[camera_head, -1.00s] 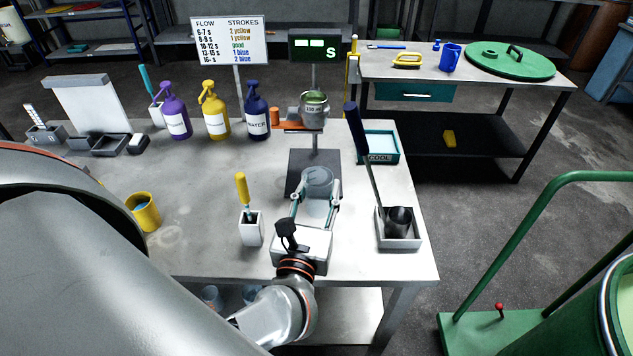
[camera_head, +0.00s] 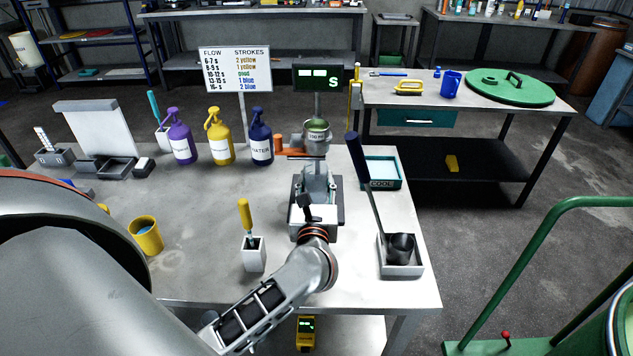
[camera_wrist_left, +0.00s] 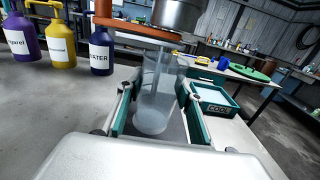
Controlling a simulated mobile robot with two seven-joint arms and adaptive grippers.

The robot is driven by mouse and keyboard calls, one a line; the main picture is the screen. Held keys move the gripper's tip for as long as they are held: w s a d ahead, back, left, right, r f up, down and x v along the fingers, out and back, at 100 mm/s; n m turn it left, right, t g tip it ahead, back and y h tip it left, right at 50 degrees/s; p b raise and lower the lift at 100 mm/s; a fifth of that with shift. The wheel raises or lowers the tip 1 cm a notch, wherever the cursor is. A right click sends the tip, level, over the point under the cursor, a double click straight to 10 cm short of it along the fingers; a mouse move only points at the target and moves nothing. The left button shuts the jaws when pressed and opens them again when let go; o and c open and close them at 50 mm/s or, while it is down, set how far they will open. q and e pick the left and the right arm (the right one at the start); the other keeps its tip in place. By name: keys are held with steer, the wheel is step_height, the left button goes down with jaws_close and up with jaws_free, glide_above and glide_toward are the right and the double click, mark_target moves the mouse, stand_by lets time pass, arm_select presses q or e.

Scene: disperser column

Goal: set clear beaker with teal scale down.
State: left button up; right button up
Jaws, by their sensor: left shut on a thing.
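The clear beaker (camera_head: 316,177) is upright between the fingers of my left gripper (camera_head: 316,187), over the dark base plate (camera_head: 341,188) of the metal stand. It also shows in the left wrist view (camera_wrist_left: 158,90), with a teal-sided finger on each side of it. My left gripper (camera_wrist_left: 155,112) is shut on it. The beaker stands below the metal cup (camera_head: 317,137) held by the stand's orange arm (camera_head: 290,153). I cannot make out a teal scale on the glass. I cannot tell whether its bottom touches the plate. My right gripper is not in view.
Purple (camera_head: 181,143), yellow (camera_head: 218,142) and blue (camera_head: 260,143) pump bottles stand left of the stand. A white holder (camera_head: 254,257) with a yellow-handled tool is at the front. A ladle tray (camera_head: 402,266) and teal COOL tray (camera_head: 384,172) are at the right.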

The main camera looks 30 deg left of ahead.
mark_target(317, 185)
arm_select(q)
steer(key=shift+x, duration=1.15)
steer(key=f, duration=0.3)
steer(key=shift+w+a, duration=0.2)
steer(key=shift+w, duration=0.1)
steer(key=shift+f, duration=0.25)
steer(key=shift+f, duration=0.1)
steer(key=shift+f, duration=0.15)
steer(key=o, duration=1.3)
steer(key=shift+c, duration=0.2)
